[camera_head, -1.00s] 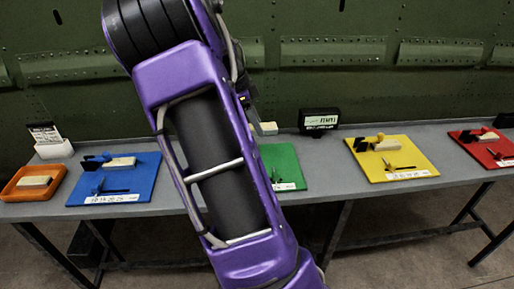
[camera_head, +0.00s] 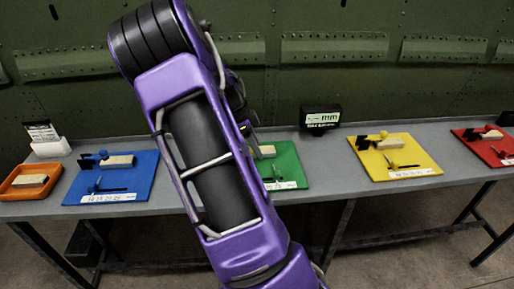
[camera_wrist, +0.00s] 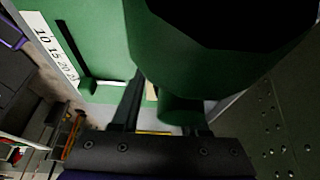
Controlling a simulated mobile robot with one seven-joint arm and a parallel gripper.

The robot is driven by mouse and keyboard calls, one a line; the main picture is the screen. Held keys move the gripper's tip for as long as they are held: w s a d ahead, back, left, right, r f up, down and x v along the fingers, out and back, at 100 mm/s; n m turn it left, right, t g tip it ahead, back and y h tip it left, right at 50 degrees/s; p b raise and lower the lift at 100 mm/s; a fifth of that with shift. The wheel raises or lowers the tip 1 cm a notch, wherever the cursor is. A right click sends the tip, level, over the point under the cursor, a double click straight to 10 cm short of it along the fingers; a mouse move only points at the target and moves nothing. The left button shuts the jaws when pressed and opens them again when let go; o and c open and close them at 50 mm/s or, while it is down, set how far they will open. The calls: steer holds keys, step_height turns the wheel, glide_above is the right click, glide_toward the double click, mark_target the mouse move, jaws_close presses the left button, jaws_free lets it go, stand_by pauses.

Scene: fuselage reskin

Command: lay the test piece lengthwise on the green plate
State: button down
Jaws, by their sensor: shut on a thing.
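The green plate (camera_head: 288,163) lies on the bench behind my arm, its left part hidden. In the wrist view the green plate (camera_wrist: 95,25) fills the upper left, with a number strip along its edge. The pale test piece (camera_head: 266,151) shows at the plate's left side, partly hidden by my arm. My gripper is mostly hidden there; in the wrist view my gripper (camera_wrist: 155,100) is shut on the test piece (camera_wrist: 151,92), of which only a sliver shows. A large dark green rounded part (camera_wrist: 205,45) blocks much of that view. Whether the piece touches the plate cannot be told.
A blue plate (camera_head: 140,165) and an orange tray (camera_head: 15,193) stand on the bench to the left. Yellow (camera_head: 420,155) and red (camera_head: 475,140) plates are to the right. A small black display (camera_head: 320,118) stands behind the green plate.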

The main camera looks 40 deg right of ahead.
steer(key=shift+f, duration=0.15)
steer(key=shift+c, duration=2.1)
jaws_free()
steer(key=p+v, duration=0.1)
steer(key=v, duration=1.1)
steer(key=shift+r+p, duration=0.3)
steer(key=shift+d, duration=0.1)
